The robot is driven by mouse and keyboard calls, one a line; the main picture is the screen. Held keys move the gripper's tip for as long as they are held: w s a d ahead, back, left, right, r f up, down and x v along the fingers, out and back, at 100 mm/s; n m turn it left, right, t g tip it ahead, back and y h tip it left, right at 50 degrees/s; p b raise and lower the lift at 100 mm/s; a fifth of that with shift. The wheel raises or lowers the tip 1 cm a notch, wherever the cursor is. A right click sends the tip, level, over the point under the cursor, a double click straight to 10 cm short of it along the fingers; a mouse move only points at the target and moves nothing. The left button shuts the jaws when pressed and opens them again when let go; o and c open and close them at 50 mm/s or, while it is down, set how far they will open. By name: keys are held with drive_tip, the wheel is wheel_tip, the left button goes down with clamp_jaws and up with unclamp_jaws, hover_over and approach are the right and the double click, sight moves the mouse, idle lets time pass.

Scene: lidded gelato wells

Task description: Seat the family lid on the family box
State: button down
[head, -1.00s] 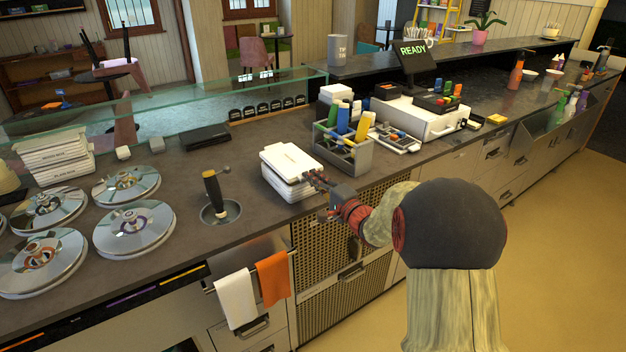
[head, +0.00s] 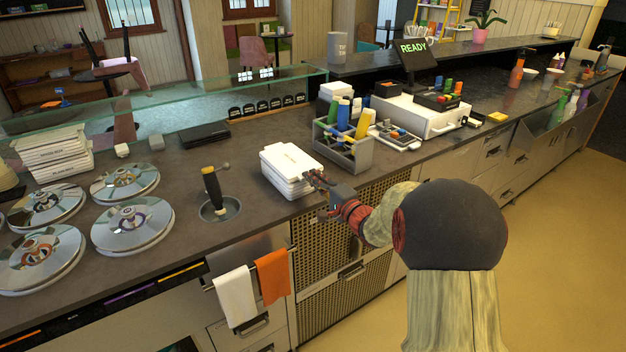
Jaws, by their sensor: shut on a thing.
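My gripper (head: 317,180) is at the right edge of this white pile, shut on the lid's edge. The lid is close over the body and nearly level. Whether it is fully down on the rim cannot be told. The fingertips are small and partly hidden against the pile.
A grey caddy (head: 345,152) with bottles stands just behind and right of the pile. A round well with a black-handled tool (head: 213,190) is to its left. Metal well lids (head: 133,226) and another white stack (head: 55,155) are farther left.

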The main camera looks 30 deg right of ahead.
drive_tip(key=shift+f+b, duration=0.35)
drive_tip(key=shift+f, duration=0.05)
drive_tip(key=c, duration=2.3)
unclamp_jaws()
drive_tip(key=shift+o, duration=0.4)
drive_tip(key=o, duration=0.4)
drive_tip(key=shift+o, duration=0.4)
drive_tip(key=s+b, duration=0.1)
drive_tip(key=s, duration=0.7)
drive_tip(key=shift+d, duration=0.2)
